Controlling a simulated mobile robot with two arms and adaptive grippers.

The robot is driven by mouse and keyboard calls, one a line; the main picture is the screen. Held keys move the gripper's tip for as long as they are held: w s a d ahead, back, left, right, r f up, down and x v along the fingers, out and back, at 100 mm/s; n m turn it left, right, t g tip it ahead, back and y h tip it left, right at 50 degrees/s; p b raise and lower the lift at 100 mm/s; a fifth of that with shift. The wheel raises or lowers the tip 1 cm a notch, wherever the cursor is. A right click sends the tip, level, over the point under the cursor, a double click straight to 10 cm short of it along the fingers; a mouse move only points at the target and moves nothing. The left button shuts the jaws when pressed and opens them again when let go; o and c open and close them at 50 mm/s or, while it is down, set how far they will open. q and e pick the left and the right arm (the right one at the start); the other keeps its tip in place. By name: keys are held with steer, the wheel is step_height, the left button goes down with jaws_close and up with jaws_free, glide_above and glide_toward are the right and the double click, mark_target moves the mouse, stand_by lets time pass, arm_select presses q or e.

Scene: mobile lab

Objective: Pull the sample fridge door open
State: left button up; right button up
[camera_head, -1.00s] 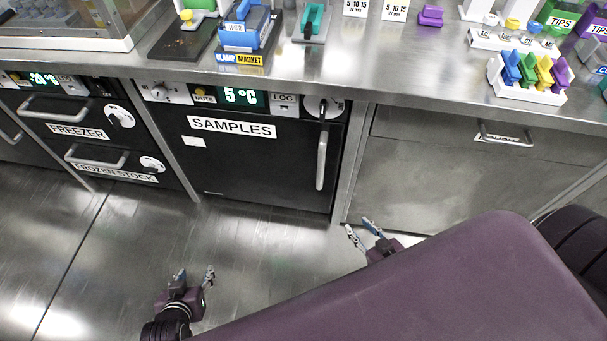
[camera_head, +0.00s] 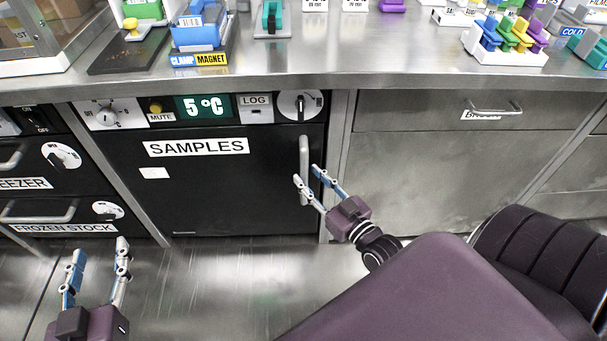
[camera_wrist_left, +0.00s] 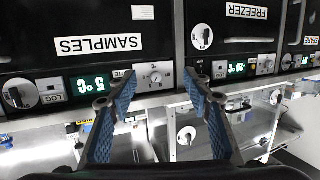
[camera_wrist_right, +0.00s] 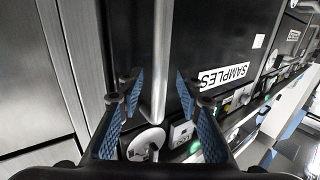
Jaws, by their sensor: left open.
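The sample fridge has a black door (camera_head: 220,195) with a "SAMPLES" label (camera_head: 196,147), and it stands shut under the counter. Its upright silver handle (camera_head: 304,150) is at the door's right edge. My right gripper (camera_head: 307,174) is open at the handle, with one finger on either side of it in the head view. In the right wrist view the handle (camera_wrist_right: 161,50) runs between the open fingers; I see no grip on it. My left gripper (camera_head: 99,252) is open and empty, low in front of the frozen stock drawer. The left wrist view shows the "SAMPLES" label (camera_wrist_left: 99,45) upside down.
The steel counter (camera_head: 300,72) runs above the fridge, with racks and a blue box (camera_head: 195,30) on it. Freezer and frozen stock drawers (camera_head: 45,215) are on the left. A steel drawer cabinet (camera_head: 430,150) is on the right. The floor before the fridge is clear.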

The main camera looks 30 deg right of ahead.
arm_select(q)
steer(key=shift+w+d+r+t, duration=0.2)
steer(key=shift+r+t, duration=0.3)
steer(key=shift+r, duration=0.5)
steer(key=shift+w+d+r+t, duration=0.15)
steer(key=shift+r+t, duration=0.35)
steer(key=shift+r, duration=0.45)
arm_select(e)
steer(key=shift+w, duration=1.45)
jaws_close()
